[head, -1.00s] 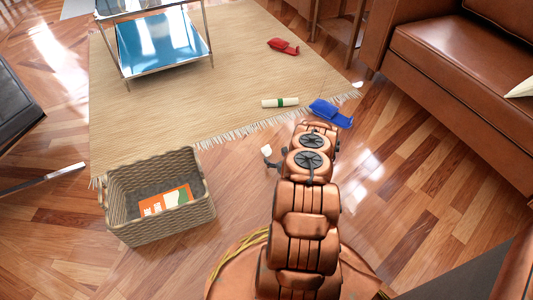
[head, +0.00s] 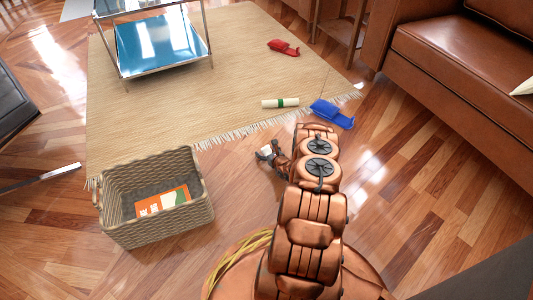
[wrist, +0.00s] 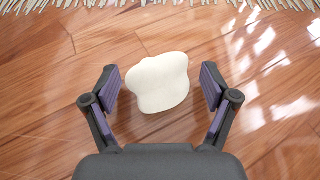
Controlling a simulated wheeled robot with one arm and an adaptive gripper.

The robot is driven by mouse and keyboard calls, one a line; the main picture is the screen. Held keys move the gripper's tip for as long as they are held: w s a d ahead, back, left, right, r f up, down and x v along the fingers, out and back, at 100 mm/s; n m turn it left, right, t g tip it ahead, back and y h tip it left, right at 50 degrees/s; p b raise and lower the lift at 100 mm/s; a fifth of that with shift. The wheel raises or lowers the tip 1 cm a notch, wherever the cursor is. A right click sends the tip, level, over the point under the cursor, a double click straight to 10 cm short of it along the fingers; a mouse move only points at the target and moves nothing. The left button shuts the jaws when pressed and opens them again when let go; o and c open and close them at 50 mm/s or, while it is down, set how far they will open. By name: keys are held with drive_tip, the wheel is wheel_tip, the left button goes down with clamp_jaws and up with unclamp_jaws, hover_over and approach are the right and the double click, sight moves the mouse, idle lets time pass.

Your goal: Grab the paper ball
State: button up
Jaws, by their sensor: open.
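The paper ball (wrist: 158,82) is a white crumpled lump on the wooden floor in the wrist view. It lies ahead of my gripper (wrist: 160,88), roughly centred between the two open fingers, with a gap on either side. No contact shows. In the head view my gripper (head: 265,153) is left of my arm, just off the rug's fringed edge. The paper ball (head: 266,150) is a small white patch there, partly hidden by the gripper.
A wicker basket (head: 160,226) with an orange booklet (head: 161,200) stands at left. A blue item (head: 331,114), a white roll with a green band (head: 281,103) and a red item (head: 283,47) lie ahead on or near the rug (head: 230,70). A brown sofa (head: 460,75) stands at right.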

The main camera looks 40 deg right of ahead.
sight(265, 148)
drive_tip(key=c, duration=0.8)
drive_tip(key=shift+r+p, duration=0.4)
drive_tip(key=shift+r, duration=0.1)
drive_tip(key=r+p, duration=0.2)
drive_tip(key=r, duration=0.1)
drive_tip(key=shift+a+r, duration=0.1)
drive_tip(key=shift+a, duration=0.2)
drive_tip(key=a+p, duration=0.1)
drive_tip(key=a, duration=0.4)
drive_tip(key=a+p, duration=0.2)
drive_tip(key=a, duration=0.3)
drive_tip(key=w+a+r+p, duration=0.1)
drive_tip(key=a, duration=0.4)
drive_tip(key=shift+w+a, duration=0.1)
drive_tip(key=shift+a, duration=0.05)
